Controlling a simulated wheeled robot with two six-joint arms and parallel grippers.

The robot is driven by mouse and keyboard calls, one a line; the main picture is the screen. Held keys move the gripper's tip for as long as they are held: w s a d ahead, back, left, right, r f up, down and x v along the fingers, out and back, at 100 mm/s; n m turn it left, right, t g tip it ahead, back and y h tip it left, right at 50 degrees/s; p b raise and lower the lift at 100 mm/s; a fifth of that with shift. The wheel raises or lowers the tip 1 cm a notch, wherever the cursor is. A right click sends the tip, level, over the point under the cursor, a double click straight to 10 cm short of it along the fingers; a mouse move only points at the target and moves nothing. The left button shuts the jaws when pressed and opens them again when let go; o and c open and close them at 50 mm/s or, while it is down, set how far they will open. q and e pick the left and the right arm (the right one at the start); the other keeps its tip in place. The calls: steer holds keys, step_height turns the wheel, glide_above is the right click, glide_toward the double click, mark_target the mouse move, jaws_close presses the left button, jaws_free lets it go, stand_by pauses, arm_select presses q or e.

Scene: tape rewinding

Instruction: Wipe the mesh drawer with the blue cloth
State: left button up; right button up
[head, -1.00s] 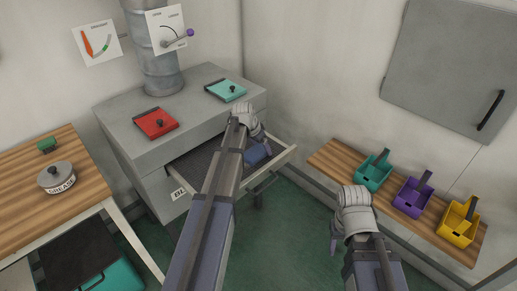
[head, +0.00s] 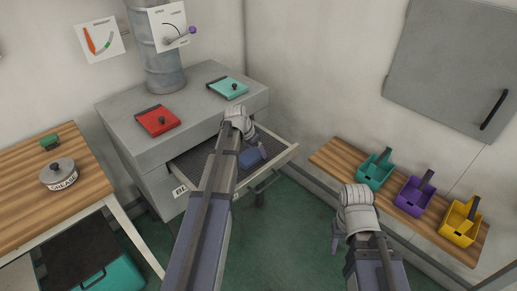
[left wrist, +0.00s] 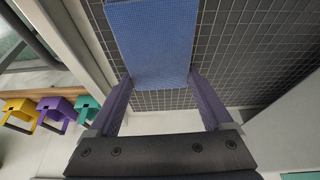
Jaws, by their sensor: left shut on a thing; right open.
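The mesh drawer (head: 190,164) is pulled out of the grey cabinet, and its dark grid floor (left wrist: 240,50) fills much of the left wrist view. My left gripper (head: 258,152) is inside the drawer area, shut on the blue cloth (head: 248,158). In the left wrist view the cloth (left wrist: 152,45) is held between the two purple fingers, flat against or close over the mesh; contact is hard to tell. My left arm hides part of the drawer. My right gripper (head: 337,241) is open and empty, in front of the wall shelf.
Red (head: 157,121) and teal (head: 228,87) lidded panels sit on the cabinet top (head: 190,100). A wooden shelf (head: 333,160) on the right holds teal, purple and yellow scoops. A wooden table (head: 30,205) on the left bears a grease tin (head: 58,174) and a green block.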

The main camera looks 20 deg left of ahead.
mark_target(242, 161)
arm_select(q)
steer(key=shift+s+a+r, duration=0.1)
steer(key=shift+s+a, duration=0.15)
steer(key=shift+s, duration=0.35)
steer(key=shift+s+a+f, duration=0.1)
steer(key=shift+s+a, duration=0.15)
steer(key=shift+s, duration=0.35)
steer(key=shift+s+a+r, duration=0.1)
steer(key=shift+s+a, duration=0.15)
steer(key=shift+s, duration=0.35)
steer(key=shift+s+a, duration=0.35)
steer(key=shift+s, duration=0.55)
steer(key=shift+s+a, duration=0.3)
steer(key=shift+s, duration=0.55)
step_height(242, 161, up, 3)
steer(key=p, duration=0.3)
steer(key=shift+a, duration=0.1)
steer(key=shift+r+p, duration=1.35)
steer(key=shift+p, duration=0.1)
